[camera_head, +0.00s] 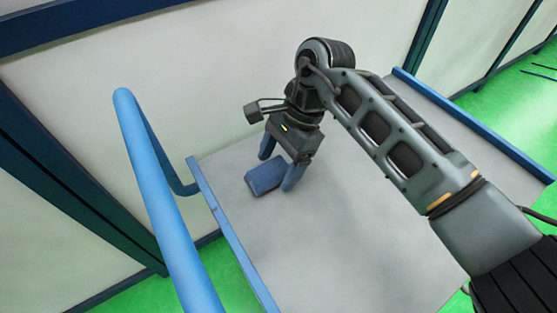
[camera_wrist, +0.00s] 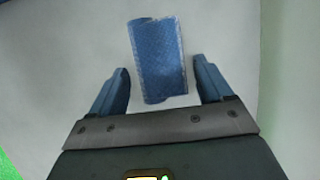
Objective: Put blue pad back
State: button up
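The blue pad (camera_head: 265,176) lies on the grey top of a cart (camera_head: 330,240), near its left rim. In the wrist view the pad (camera_wrist: 160,58) is a textured blue block with paler edges, slightly tilted. My gripper (camera_head: 281,168) is at the pad with its blue fingers pointing down. In the wrist view my gripper (camera_wrist: 160,85) is open, with one finger on each side of the pad's near part. A gap shows between the pad and each finger. Whether the fingertips touch the cart top cannot be told.
The cart has raised blue rims at left (camera_head: 232,232) and right (camera_head: 475,125). A blue tubular handle (camera_head: 160,200) stands at its left. A pale wall with dark blue frames (camera_head: 80,185) is close behind. The rest of the cart top is clear.

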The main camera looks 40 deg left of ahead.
jog(key=shift+o, duration=0.4)
jog(key=shift+r, duration=0.1)
jog(key=shift+r, duration=0.2)
jog(key=b+v, duration=0.1)
jog(key=v, duration=1)
jog(key=shift+w+r+b, duration=0.2)
jog(key=shift+r+b, duration=0.1)
jog(key=shift+b, duration=0.1)
jog(key=shift+d, duration=0.1)
